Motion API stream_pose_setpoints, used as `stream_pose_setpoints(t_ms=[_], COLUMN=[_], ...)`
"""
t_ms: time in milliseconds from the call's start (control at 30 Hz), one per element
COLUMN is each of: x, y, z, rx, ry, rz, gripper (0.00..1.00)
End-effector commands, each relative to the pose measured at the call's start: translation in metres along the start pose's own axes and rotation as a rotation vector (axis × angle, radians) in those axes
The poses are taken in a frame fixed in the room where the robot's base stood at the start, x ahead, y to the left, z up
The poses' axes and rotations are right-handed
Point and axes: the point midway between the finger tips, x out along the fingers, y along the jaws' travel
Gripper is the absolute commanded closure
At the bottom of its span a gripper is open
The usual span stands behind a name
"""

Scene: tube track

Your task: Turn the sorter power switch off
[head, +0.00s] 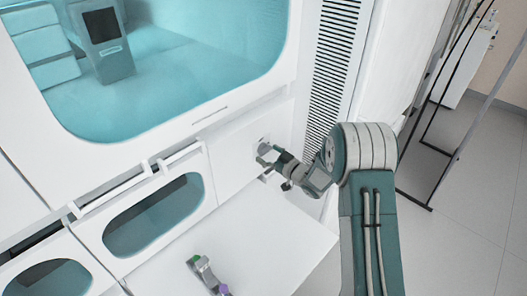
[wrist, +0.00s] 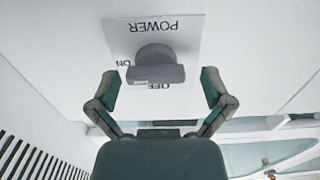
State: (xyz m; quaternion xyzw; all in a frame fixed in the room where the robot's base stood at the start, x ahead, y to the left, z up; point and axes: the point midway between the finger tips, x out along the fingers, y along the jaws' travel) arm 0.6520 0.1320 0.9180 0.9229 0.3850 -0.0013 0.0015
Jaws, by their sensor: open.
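The power switch is a grey rotary knob (wrist: 155,73) on a white plate (wrist: 185,28) marked POWER, which appears upside down in the wrist view. Its grip bar lies roughly level in the picture. The ON label is by the bar's left end, and the OFF label is partly hidden below the bar. My gripper (wrist: 160,84) is open, with one finger to each side of the knob and gaps on both sides. In the head view my gripper (head: 265,154) is at the white panel right of the drawers and largely hides the switch.
A white shelf (head: 270,238) extends below the panel, with a small grey device (head: 205,272) with green and purple ends on it. A black vent grille (head: 332,65) is right of the panel. Windowed drawers (head: 152,215) are to the left. Open floor (head: 470,225) lies to the right.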

Motion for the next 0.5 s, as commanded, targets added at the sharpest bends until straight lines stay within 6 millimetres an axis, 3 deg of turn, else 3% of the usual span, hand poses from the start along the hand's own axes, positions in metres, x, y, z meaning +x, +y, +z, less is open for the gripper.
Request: stream_pose_setpoints(t_ms=[200,433,467,500], x=[0.015,0.017,0.017,0.017], y=[0.001,0.000,0.000,0.000], z=[0.000,0.000,0.000,0.000], rx=[0.000,-0.001,-0.001,-0.001], ry=[0.001,-0.001,-0.001,-0.001], rz=[0.001,0.001,0.001,0.001], gripper=[0.00,0.00,0.09,0.27])
